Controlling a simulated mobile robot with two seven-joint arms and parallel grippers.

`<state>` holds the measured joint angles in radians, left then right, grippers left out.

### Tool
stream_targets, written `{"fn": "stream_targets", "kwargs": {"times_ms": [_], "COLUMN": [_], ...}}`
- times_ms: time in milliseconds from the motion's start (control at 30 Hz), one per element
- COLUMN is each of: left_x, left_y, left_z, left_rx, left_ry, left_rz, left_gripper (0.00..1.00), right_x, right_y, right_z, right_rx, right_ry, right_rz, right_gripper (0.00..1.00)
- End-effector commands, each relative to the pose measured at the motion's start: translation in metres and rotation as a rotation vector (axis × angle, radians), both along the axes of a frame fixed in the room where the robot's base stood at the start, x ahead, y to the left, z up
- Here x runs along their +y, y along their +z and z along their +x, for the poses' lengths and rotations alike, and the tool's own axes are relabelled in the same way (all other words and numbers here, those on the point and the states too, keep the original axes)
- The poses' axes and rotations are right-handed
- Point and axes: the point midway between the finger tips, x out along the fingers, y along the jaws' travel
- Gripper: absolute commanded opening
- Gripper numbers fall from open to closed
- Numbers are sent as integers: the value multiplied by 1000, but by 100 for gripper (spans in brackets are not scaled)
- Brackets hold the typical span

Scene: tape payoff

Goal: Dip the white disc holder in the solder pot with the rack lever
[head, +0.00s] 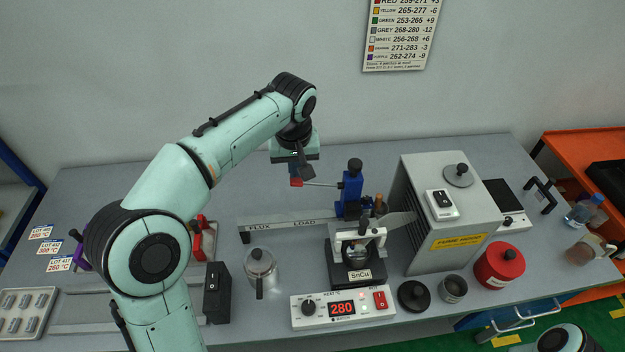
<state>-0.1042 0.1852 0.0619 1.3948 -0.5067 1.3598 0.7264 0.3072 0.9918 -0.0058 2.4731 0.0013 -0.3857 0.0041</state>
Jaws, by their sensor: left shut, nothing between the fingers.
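The solder pot (358,274), labelled SnCu, stands on the bench at centre. A white frame (372,236), seemingly the white disc holder, hangs over the pot's mouth under the blue rack stand (351,190). Whether it touches the solder cannot be told. The rack lever (322,184) is a thin rod reaching left from the stand, with a red end. My left gripper (303,171) is shut and empty, right at the lever's red end; contact is unclear. My right gripper is out of view.
A control box (342,310) reading 280 sits in front of the pot. A lidded metal pot (261,268) and black box (217,293) stand left. A grey fume hood (440,225) and red canister (499,266) stand right. The flux rail (280,224) runs left of the stand.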

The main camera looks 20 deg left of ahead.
Motion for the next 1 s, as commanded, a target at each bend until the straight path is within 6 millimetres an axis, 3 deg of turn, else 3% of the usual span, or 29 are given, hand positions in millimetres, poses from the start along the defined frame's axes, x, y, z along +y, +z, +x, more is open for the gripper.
{"fn": "stream_targets", "kwargs": {"times_ms": [600, 1000], "left_x": [0, 0], "left_y": [-1, -20], "left_z": [0, -1], "left_rx": [0, 3], "left_ry": [0, 0], "left_rz": [0, 1], "left_gripper": [0, 0], "right_x": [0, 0], "right_y": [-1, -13], "right_z": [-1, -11], "right_rx": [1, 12], "right_ry": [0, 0], "right_rz": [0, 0], "right_gripper": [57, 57]}}
